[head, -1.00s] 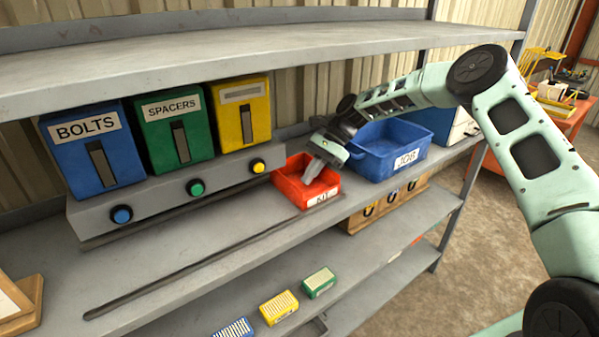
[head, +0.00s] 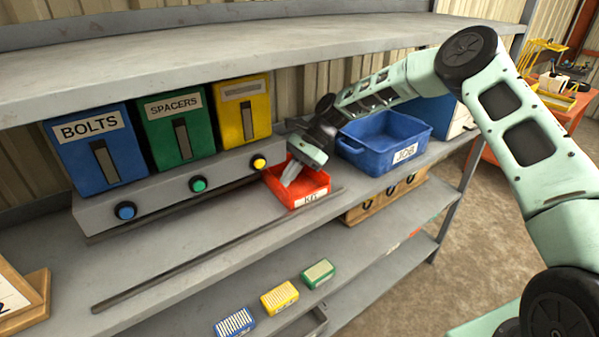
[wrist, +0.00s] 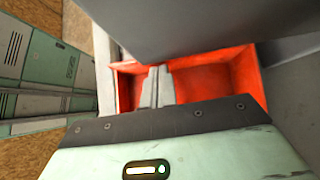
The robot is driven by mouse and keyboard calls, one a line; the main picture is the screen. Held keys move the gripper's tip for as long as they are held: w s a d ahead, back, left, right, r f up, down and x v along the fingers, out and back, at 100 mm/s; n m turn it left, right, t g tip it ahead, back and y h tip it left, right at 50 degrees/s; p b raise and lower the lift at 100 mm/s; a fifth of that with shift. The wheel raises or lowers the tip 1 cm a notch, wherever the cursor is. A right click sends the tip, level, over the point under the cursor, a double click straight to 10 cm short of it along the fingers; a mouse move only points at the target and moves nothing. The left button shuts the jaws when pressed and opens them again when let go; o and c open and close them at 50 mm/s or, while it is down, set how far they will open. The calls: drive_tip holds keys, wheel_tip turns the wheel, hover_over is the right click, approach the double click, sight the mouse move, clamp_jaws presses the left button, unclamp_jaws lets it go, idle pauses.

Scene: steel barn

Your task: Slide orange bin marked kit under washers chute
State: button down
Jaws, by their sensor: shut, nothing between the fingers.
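The orange-red bin (head: 309,199) with a "KIT" label sits on the shelf just right of and in front of the yellow dispenser. The yellow dispenser (head: 233,122) has a label too faint to read, and a yellow button (head: 259,163) on the ledge below it. My gripper (head: 290,175) is shut, with its fingers down inside the bin. In the wrist view the shut fingertips (wrist: 158,85) are among the bin's orange walls (wrist: 245,75). I cannot tell whether they touch a wall.
Blue BOLTS (head: 98,150) and green SPACERS (head: 176,130) dispensers stand left on the grey ledge (head: 160,195). A blue JOB bin (head: 375,163) stands right of the orange bin. A dark strip (head: 200,259) runs along the shelf.

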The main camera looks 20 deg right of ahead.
sight(304, 186)
idle(0.3)
drive_tip(key=b+v, duration=0.2)
drive_tip(key=v, duration=0.5)
drive_tip(key=shift+r+b, duration=0.2)
drive_tip(key=shift+b, duration=0.1)
